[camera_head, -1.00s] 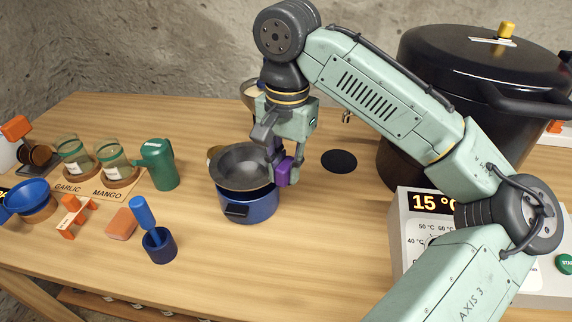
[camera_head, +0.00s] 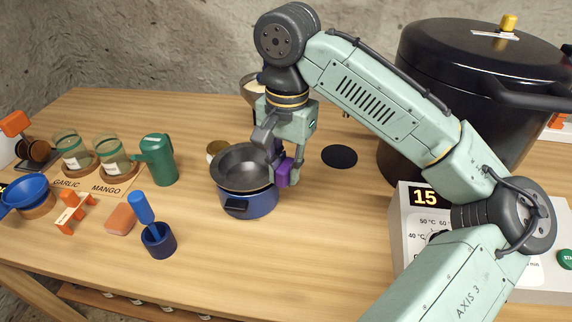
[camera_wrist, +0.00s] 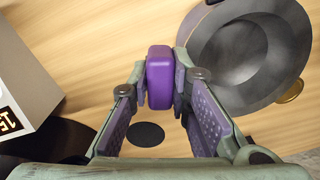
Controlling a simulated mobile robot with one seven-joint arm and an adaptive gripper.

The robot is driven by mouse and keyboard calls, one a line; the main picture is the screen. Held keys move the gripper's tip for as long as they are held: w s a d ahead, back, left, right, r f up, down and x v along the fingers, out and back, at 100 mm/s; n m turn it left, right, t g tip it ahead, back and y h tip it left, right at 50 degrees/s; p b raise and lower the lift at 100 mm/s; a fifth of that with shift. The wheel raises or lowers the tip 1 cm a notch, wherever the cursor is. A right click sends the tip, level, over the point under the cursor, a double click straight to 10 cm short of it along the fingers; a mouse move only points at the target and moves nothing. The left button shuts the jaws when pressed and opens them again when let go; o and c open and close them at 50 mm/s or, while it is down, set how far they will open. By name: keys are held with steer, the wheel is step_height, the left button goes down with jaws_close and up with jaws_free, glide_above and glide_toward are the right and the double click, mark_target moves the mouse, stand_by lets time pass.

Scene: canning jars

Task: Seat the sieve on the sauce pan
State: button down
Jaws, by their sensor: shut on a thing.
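The sieve (camera_head: 243,166) is a dark grey bowl with a purple grip block (camera_head: 283,175). It is level and directly over the blue sauce pan (camera_head: 249,204), covering its opening. I cannot tell whether it touches the pan's rim. My gripper (camera_head: 287,166) points down at the pan's right side, shut on the purple block. In the wrist view the block (camera_wrist: 160,78) sits between the fingertips, and the sieve's bowl (camera_wrist: 240,55) shows at the upper right. The pan's dark front handle faces the near side, and its inside is hidden.
Left of the pan stand a green jug (camera_head: 158,160), an orange-pink block (camera_head: 121,219) and a blue cup with a blue-handled tool (camera_head: 158,240). A large black pot (camera_head: 470,110) and a control box (camera_head: 410,230) stand right. The front middle of the table is clear.

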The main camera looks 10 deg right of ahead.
steer(key=shift+f+b, duration=0.3)
steer(key=shift+f, duration=0.6)
steer(key=c, duration=1.4)
jaws_free()
step_height(320, 180, up, 12)
steer(key=shift+d+r, duration=0.1)
